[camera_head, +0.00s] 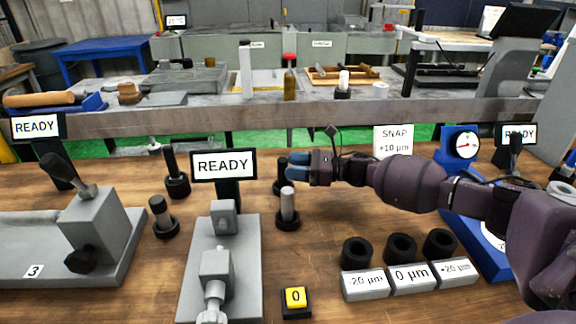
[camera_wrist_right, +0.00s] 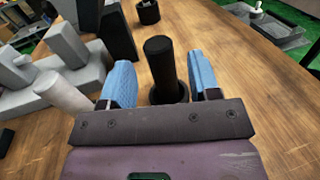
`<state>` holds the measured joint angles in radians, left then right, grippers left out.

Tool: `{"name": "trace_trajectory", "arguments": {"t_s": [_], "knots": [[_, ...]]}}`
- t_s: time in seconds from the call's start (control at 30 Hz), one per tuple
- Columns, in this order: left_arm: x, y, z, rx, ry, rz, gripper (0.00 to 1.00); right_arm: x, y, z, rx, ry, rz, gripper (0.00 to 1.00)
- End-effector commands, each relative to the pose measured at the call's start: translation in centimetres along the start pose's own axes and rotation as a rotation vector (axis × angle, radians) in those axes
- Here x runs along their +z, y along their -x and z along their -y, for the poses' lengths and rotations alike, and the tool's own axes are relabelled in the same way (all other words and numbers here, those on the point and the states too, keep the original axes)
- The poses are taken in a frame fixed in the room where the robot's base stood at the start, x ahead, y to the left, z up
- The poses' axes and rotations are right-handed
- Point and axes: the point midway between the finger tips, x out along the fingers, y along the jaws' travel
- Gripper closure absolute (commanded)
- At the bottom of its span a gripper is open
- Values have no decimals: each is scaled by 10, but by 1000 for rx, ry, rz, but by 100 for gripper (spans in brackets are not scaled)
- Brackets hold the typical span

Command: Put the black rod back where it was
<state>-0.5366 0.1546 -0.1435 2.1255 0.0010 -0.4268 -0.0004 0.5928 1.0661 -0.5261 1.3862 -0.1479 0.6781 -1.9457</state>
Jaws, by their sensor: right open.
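A black rod (camera_wrist_right: 160,62) stands upright in a round black holder (camera_wrist_right: 183,93) in the right wrist view. My right gripper (camera_wrist_right: 158,80) is open, with one blue finger on each side of the rod; I see gaps between rod and fingers. Another dark rod (camera_head: 171,163) stands in a holder further left, and a dark-grey rod (camera_head: 158,208) stands nearer. My left gripper is not in view.
A READY screen (camera_head: 224,165) and grey fixture (camera_head: 217,265) are to the left.

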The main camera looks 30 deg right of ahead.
Motion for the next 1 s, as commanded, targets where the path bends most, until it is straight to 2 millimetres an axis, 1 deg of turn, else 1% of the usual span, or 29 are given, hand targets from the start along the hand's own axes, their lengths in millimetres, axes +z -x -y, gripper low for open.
{"name": "trace_trajectory", "arguments": {"t_s": [0.03,0.2,0.3,0.4,0.53,1.0], "knots": [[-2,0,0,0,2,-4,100,0,10,0,-3,0,-2,44],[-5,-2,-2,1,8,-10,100,0,34,0,-1,0,0,44],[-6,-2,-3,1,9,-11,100,0,44,0,0,1,1,44],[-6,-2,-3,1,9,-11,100,0,50,0,0,1,1,44],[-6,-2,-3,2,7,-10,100,0,52,0,1,2,1,44],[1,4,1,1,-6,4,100,1,52,0,1,1,1,44]]}}
